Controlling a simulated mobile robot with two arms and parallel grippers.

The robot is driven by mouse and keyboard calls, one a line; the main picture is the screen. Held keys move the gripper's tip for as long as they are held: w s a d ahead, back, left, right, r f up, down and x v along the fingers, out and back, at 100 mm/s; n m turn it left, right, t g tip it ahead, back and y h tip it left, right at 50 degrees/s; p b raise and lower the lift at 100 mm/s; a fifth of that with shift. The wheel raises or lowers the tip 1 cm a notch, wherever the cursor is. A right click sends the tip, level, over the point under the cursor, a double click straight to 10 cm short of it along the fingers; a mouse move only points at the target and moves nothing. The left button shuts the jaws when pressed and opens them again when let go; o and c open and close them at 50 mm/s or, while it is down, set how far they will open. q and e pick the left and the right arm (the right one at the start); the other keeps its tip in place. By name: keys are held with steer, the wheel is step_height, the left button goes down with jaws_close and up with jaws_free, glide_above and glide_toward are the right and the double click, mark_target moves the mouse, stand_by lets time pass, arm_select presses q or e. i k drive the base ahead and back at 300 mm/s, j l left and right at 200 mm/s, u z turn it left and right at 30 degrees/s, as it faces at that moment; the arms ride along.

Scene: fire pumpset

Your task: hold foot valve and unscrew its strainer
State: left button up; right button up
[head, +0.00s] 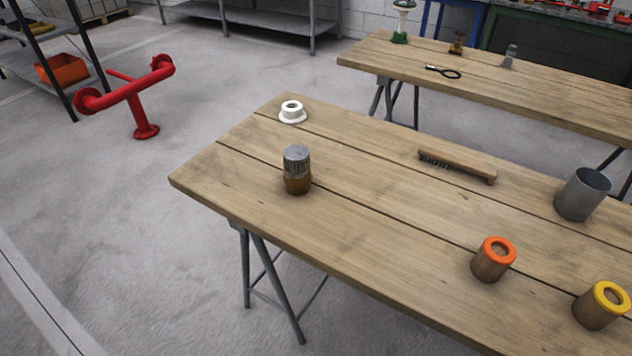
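The foot valve (297,182) stands upright on the near wooden table, towards its left end. Its lower part is a brass-brown body. The strainer (296,158) is the grey slotted metal cylinder on top of it, and the two are together. Nothing touches them. Neither of my grippers shows in the head view.
The table (230,165) also holds a white flanged ring (292,112), a wire brush (457,165), a grey metal cup (582,194), an orange-topped cylinder (492,260) and a yellow-topped cylinder (601,305). Table surface around the valve is clear. A red pipe stand (140,100) is on the floor.

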mark_target(300, 187)
steer(key=k+l+z, duration=0.1)
steer(key=l, duration=0.35)
steer(key=k+l+z, duration=0.1)
steer(key=l, duration=0.3)
steer(key=k+l+z, duration=0.1)
steer(key=l, duration=0.35)
steer(key=k+l+z, duration=0.1)
steer(key=l, duration=0.35)
steer(key=k, duration=0.05)
